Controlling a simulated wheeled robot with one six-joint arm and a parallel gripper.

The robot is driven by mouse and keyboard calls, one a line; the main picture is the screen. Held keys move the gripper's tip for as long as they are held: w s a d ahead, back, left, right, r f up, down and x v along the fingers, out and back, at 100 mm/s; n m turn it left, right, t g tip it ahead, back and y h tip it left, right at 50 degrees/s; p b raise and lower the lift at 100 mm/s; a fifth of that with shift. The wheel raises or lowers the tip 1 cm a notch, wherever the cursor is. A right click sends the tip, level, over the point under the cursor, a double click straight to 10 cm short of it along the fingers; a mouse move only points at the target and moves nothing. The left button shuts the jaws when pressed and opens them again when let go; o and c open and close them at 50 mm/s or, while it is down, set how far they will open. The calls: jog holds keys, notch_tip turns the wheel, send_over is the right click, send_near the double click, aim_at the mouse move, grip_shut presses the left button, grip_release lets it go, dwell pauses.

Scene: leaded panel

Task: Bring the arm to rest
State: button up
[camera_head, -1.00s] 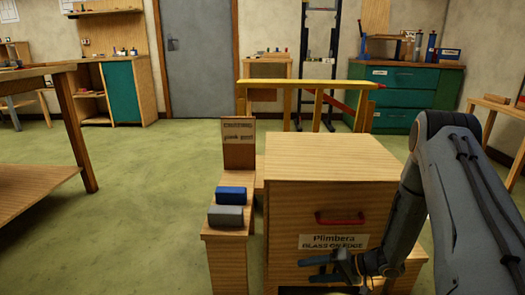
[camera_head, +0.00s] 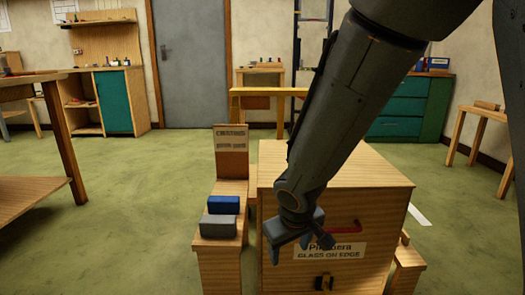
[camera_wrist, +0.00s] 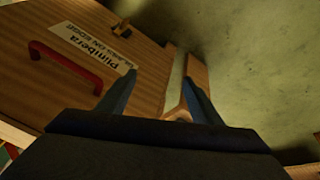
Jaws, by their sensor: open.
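My gripper (camera_head: 301,246) hangs from my raised arm in front of the wooden cabinet. Its two fingers are apart with nothing between them. In the wrist view my gripper (camera_wrist: 160,78) shows the spread fingers over the cabinet's front and side edge. The cabinet (camera_head: 335,172) has a red handle (camera_head: 345,229) and a label (camera_head: 345,252) reading "Plimbera GLASS ON EDGE". The handle also shows in the wrist view (camera_wrist: 68,62). My arm hides part of the cabinet's top and left front.
A blue block (camera_head: 224,205) and a grey block (camera_head: 218,227) lie on a low wooden stand left of the cabinet. A small sign (camera_head: 231,138) stands behind them. A workbench (camera_head: 35,190) is at the left. Green floor (camera_head: 140,215) between is clear.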

jog(key=s+a+r+n+g+y, duration=0.15)
jog(key=s+a+r, duration=0.3)
jog(key=s, duration=0.75)
jog(key=s+a+r+g, duration=0.35)
jog(key=s+r, duration=0.25)
jog(key=s, duration=0.7)
jog(key=d+r+m+t+h+p, duration=0.15)
jog(key=d+r+p, duration=0.55)
jog(key=r+p, duration=0.95)
jog(key=d+r+m+t+y+p, duration=0.1)
jog(key=d+r+m+p, duration=0.4)
jog(key=r+p, duration=1.15)
jog(key=d+r+t+h+p, duration=0.1)
jog(key=d+r+p, duration=0.95)
jog(key=p, duration=1.15)
jog(key=f+b, duration=0.1)
jog(key=a+f+b, duration=0.1)
jog(key=b, duration=0.1)
jog(key=f+g+b, duration=0.1)
jog(key=shift+w+a+f+b, duration=0.2)
jog(key=shift+w+a+b, duration=0.1)
jog(key=shift+w+b, duration=0.1)
